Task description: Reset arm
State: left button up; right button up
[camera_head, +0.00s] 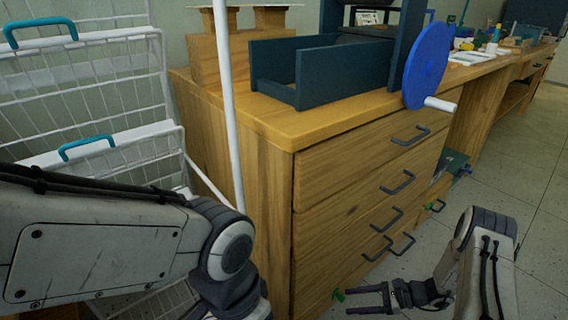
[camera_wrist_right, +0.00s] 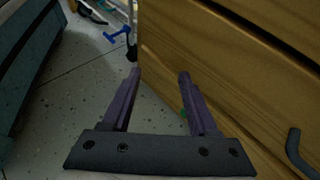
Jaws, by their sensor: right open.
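My right arm comes in from the lower right in the head view. Its gripper (camera_head: 352,300) is low in front of the wooden cabinet, with dark fingers pointing left. In the right wrist view the gripper (camera_wrist_right: 158,76) shows two purple-grey fingers apart with nothing between them. The right finger appears close to a wooden drawer front; I cannot tell whether it touches. My left arm (camera_head: 110,240) fills the lower left of the head view, bent at a dark joint near the cabinet's left side. Its gripper is outside the picture.
The wooden cabinet (camera_head: 315,205) has several dark-handled drawers. On top is a dark blue open-topped box (camera_head: 315,75); a blue wheel (camera_head: 428,65) with a white handle overhangs the front. A white wire rack (camera_head: 85,95) stands left. Open floor (camera_head: 525,175) lies right.

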jog(key=s+a+r+n+h, duration=0.1)
jog(key=s+r+n+h, duration=0.25)
jog(key=r+n, duration=0.35)
jog(key=s+a+r+n+h, duration=0.1)
jog(key=s+r+n+h, duration=0.2)
jog(key=r+n+h, duration=0.5)
jog(key=s+a+r+n+h, duration=0.1)
jog(key=s+r+n+h, duration=0.2)
jog(key=r, duration=0.7)
jog(key=s+a+r+n+g+y+p, duration=0.3)
jog(key=s+a+r+n+p, duration=0.55)
jog(key=s+a+r, duration=0.55)
notch_tip(320, 180, up, 38)
jog(key=p, duration=3.7)
jog(key=shift+w+d, duration=0.35)
jog(key=shift+d, duration=0.05)
jog(key=shift+h, duration=0.25)
